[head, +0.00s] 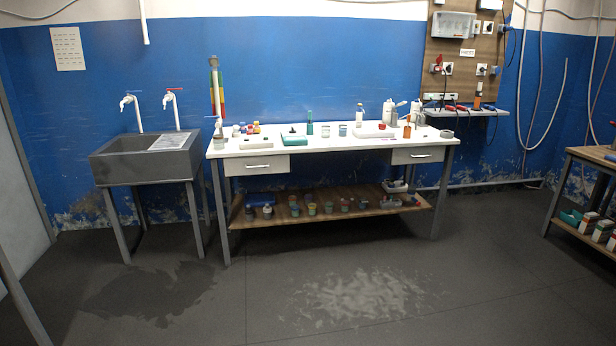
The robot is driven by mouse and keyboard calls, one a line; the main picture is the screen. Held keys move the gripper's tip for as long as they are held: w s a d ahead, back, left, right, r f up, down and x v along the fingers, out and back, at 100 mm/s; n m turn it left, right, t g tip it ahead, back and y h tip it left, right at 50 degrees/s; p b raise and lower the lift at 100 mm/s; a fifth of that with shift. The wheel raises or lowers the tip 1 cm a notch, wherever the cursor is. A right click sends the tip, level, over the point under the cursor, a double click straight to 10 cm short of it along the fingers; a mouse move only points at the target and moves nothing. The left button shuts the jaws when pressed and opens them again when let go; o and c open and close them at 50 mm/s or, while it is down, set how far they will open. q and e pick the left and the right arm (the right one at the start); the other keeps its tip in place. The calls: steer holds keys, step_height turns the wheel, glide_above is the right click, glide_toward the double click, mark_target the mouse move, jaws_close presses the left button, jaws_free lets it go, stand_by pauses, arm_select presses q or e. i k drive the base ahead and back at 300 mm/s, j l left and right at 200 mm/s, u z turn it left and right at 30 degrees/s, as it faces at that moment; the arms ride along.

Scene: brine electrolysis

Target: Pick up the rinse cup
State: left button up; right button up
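A white workbench (270,171) stands against the blue wall, across the floor from me. Two small cup-like vessels stand near the middle of its top: a pale one (325,131) and a bluish one (343,130). Several small jars or cups (311,209) also stand on its wooden lower shelf. At this distance I cannot tell which of these is the rinse cup. Neither of my grippers is in view.
A grey sink (120,166) with two taps stands left of the workbench. A shelf unit (580,228) with boxes stands at the right edge. The floor in front is open, with a dark wet-looking patch (150,290) and a pale patch (360,297).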

mark_target(326, 132)
steer(key=i, duration=2)
